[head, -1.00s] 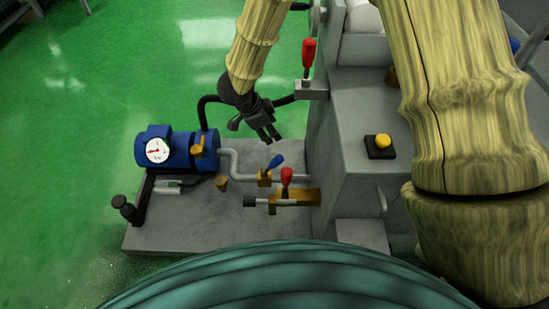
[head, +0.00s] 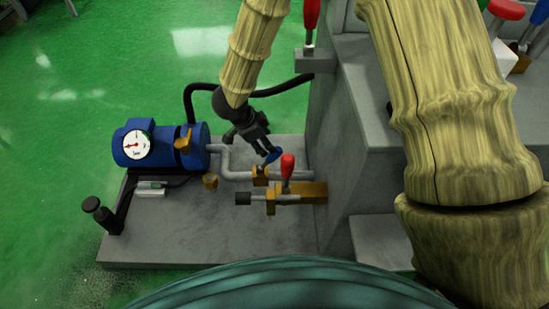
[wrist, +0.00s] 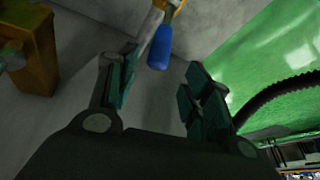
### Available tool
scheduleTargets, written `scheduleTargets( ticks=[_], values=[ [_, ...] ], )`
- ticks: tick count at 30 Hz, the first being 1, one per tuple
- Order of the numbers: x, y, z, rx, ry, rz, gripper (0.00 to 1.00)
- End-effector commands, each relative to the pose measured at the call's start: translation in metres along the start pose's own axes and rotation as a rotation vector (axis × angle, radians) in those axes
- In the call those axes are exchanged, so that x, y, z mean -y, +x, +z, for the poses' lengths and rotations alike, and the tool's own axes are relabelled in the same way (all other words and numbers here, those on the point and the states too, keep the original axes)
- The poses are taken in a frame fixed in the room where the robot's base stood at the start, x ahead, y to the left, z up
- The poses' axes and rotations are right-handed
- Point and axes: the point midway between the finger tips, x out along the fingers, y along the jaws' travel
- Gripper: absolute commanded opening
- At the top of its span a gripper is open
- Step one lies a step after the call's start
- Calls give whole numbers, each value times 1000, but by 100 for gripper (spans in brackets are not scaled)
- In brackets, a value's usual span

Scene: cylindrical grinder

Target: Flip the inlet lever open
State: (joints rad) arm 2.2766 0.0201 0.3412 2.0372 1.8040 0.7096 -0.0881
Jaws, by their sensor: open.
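A blue-handled lever (head: 272,156) sits on a brass valve (head: 260,171) on the grey pipe from the blue pump. A red-handled lever (head: 287,167) stands upright on the brass block just in front of it. Which one is the inlet lever, I cannot tell. My gripper (head: 261,146) is right at the blue handle in the head view and partly overlaps it. In the wrist view my gripper (wrist: 160,85) is open and empty. The blue handle (wrist: 160,47) shows ahead, between the finger lines and nearer the left finger. Contact is not clear.
The blue pump with a white gauge (head: 137,145) stands left on the grey base plate (head: 190,235). A brass block (head: 312,191) joins the machine wall. A black hose (head: 240,95) arches behind my gripper. Another red lever (head: 311,14) is higher up.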

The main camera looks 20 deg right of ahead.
Motion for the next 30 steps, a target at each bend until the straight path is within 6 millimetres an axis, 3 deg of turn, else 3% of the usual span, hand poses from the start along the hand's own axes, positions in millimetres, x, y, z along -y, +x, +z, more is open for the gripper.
scheduleTargets(
  ticks=[18, 30],
  values=[
    [0, 86, 2, -1, 1, -2, 50],
    [0, 106, 0, 0, 1, -2, 50]
  ],
)
